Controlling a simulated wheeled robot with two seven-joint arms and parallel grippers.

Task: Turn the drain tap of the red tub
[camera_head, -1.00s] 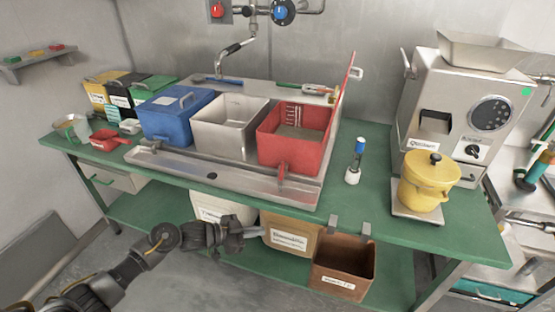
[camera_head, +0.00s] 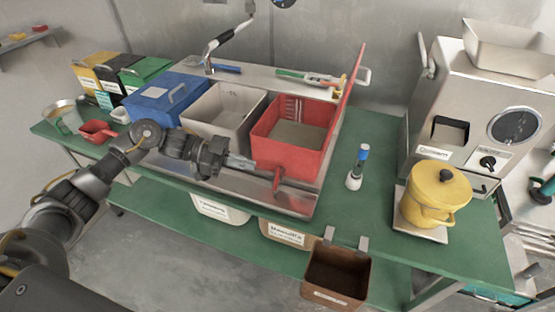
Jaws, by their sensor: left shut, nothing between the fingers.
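The red tub (camera_head: 285,157) stands at the right end of the steel sink tray, with its red lid raised upright on its right side. It holds a greyish content. Its red drain tap (camera_head: 277,180) sticks out low on the front wall. My left gripper (camera_head: 250,164) is shut and empty, just left of the tap and close to the tub's front left corner. I cannot tell whether the fingertips touch the tub. My right gripper is not in view.
A grey tub (camera_head: 226,112) and a blue lidded tub (camera_head: 160,103) stand left of the red tub. A brown bin (camera_head: 335,275) hangs at the table's front edge. A blue-capped bottle (camera_head: 356,168), a yellow pot (camera_head: 432,195) and a grinder (camera_head: 470,110) stand to the right.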

